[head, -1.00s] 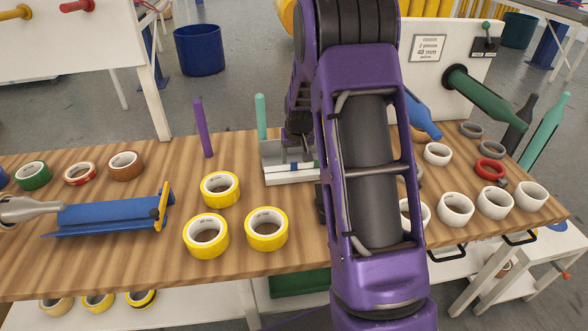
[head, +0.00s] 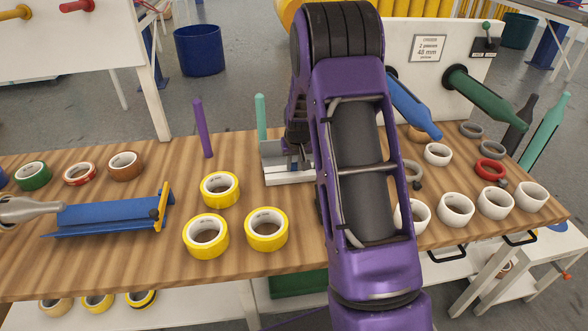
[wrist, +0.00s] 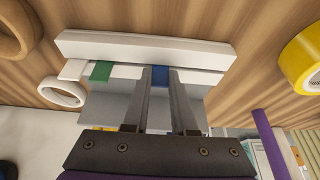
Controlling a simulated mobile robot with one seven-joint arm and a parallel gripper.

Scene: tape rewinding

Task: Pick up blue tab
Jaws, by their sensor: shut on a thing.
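The blue tab (wrist: 161,77) sits at the white holder, between my two fingertips in the wrist view. My gripper (wrist: 162,84) is shut on it, with one finger on each side. The tab is still at the holder's edge, and I cannot tell whether it is lifted clear. The white holder (wrist: 150,48) also shows in the head view (head: 290,179), where my arm and gripper cover much of it. A green tab (wrist: 101,71) and a white tab (wrist: 72,70) sit left of the blue one in the wrist view.
Yellow tape rolls (head: 266,229) stand left of my arm on the wooden table. White rolls (head: 456,209) stand right of it. A purple post (head: 202,128) and a teal post (head: 261,117) rise near the holder. A blue spindle (head: 413,107) juts out behind my arm.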

